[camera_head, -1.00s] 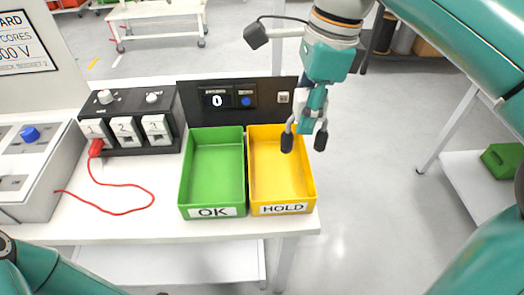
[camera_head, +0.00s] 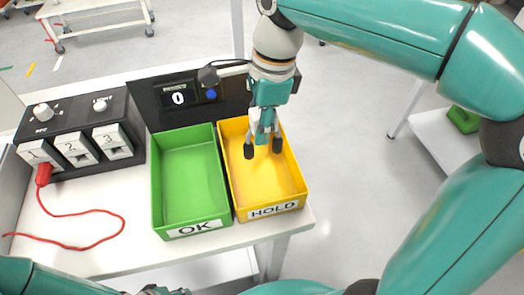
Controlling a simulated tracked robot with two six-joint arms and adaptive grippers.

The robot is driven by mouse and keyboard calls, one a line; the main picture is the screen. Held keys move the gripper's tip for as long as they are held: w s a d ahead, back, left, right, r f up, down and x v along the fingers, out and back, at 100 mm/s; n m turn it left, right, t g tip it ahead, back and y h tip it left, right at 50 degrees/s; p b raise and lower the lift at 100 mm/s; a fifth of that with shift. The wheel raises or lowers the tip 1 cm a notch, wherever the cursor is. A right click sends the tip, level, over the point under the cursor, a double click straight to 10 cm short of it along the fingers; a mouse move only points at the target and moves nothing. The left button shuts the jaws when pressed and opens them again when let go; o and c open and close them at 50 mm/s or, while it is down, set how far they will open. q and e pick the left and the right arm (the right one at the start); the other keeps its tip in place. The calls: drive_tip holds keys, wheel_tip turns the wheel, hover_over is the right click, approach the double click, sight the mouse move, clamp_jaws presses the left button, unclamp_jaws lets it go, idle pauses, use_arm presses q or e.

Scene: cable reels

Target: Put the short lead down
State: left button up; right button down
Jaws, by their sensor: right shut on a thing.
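My right gripper (camera_head: 263,148) points down over the yellow HOLD tray (camera_head: 298,182), its dark fingertips a little apart. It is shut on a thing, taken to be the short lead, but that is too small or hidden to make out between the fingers. A red lead (camera_head: 85,212) lies on the white table, its red plug (camera_head: 44,174) at socket 1 of the black box (camera_head: 66,116). Its other end runs out at the left edge. The green OK tray (camera_head: 190,180) stands beside the HOLD tray and looks empty. My left gripper is not clearly in view.
The table's right edge is close beside the HOLD tray. Bare table (camera_head: 120,190) shows left of the OK tray.

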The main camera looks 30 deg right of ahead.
wheel_tip(320, 180, down, 8)
drive_tip(key=shift+r+b, duration=0.25)
drive_tip(key=shift+b, duration=0.15)
drive_tip(key=shift+f+b, duration=0.4)
drive_tip(key=shift+f, duration=0.25)
drive_tip(key=c, duration=0.8)
unclamp_jaws()
drive_tip(key=shift+r, duration=0.15)
drive_tip(key=r+p, duration=0.1)
drive_tip(key=r, duration=0.3)
drive_tip(key=d+r, duration=0.1)
drive_tip(key=r, duration=0.3)
drive_tip(key=r+p, duration=0.1)
drive_tip(key=r, duration=0.4)
drive_tip(key=shift+s+d+p, duration=0.3)
drive_tip(key=shift+p, duration=0.05)
drive_tip(key=shift+f, duration=0.1)
